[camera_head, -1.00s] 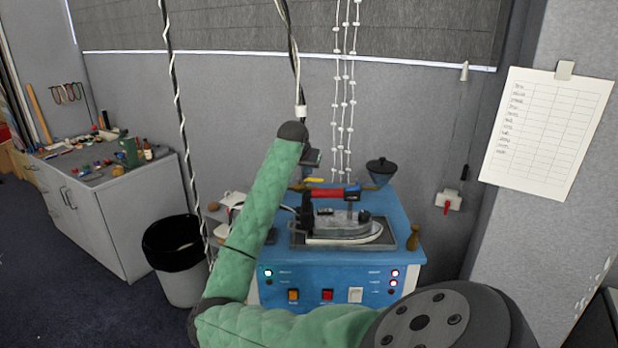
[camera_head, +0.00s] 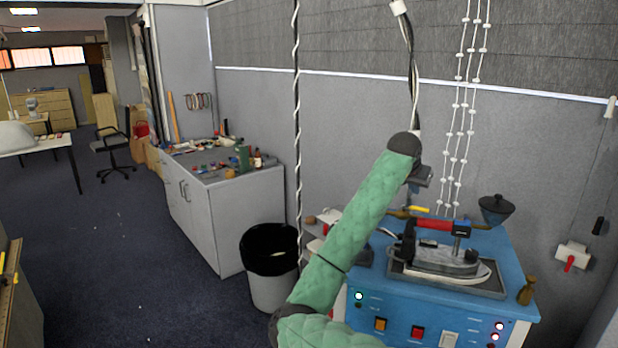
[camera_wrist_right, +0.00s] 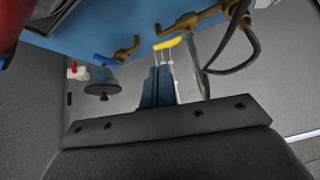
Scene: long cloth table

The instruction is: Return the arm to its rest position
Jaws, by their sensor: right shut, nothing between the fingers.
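My right arm, in a green quilted sleeve (camera_head: 350,235), rises from the bottom of the head view to a dark wrist. My right gripper (camera_head: 422,182) is above the back left of the blue ironing station. It is small and dark there. In the right wrist view the fingers of the right gripper (camera_wrist_right: 158,80) are together, with nothing between them. They are apart from the iron (camera_head: 440,256), which lies flat on its rest on the blue station (camera_head: 400,313). My left gripper is not in view.
A yellow-handled tool (camera_head: 417,209) and a dark funnel-shaped bowl (camera_head: 495,209) are at the station's back edge. Cables hang behind the wrist. A black-lined bin (camera_head: 272,290) and a grey cabinet (camera_head: 232,215) stand to the left. Open floor (camera_head: 120,260) lies further left.

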